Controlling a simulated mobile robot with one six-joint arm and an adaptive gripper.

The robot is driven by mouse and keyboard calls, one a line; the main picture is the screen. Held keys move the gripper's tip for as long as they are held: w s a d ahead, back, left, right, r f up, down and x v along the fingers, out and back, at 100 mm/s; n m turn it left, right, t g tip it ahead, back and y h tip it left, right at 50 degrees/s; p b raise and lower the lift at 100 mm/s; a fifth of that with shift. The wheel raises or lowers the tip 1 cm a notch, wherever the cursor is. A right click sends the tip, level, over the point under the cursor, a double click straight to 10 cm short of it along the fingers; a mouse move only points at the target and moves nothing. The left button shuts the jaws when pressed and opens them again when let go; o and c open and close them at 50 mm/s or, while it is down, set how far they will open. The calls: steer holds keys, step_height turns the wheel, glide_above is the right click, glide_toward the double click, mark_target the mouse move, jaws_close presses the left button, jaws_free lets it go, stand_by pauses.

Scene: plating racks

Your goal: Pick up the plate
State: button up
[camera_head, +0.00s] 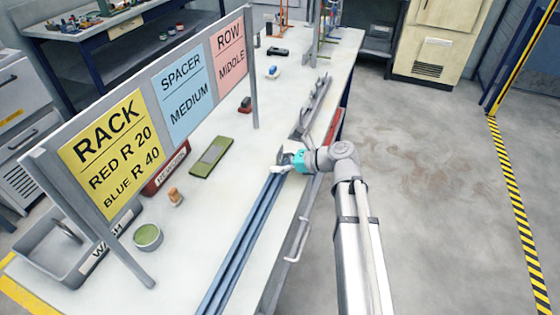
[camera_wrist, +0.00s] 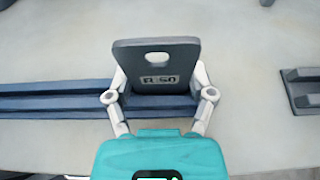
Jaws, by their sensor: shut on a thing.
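The plate (camera_wrist: 156,62) is a dark grey, thin sheet with an oval hole near its top edge and a small label that I cannot read surely. My gripper (camera_wrist: 158,97) has one finger on each side of the plate and is shut on it. In the head view my gripper (camera_head: 284,165) is at the far end of the blue rack (camera_head: 243,240), and the plate is small and mostly hidden there.
A grey rack (camera_head: 313,110) lies just beyond my gripper, with a red one (camera_head: 334,128) at the bench edge. A sign board (camera_head: 185,88) stands along the left.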

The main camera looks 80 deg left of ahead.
steer(key=shift+r, duration=0.2)
step_height(320, 180, up, 2)
steer(key=shift+r+p, duration=0.1)
steer(key=shift+p, duration=1.15)
steer(key=d+r+p, duration=1)
steer(key=d, duration=0.4)
steer(key=shift+s+r, duration=0.2)
steer(key=shift+s, duration=0.15)
steer(key=o, duration=0.7)
steer(key=c, duration=0.7)
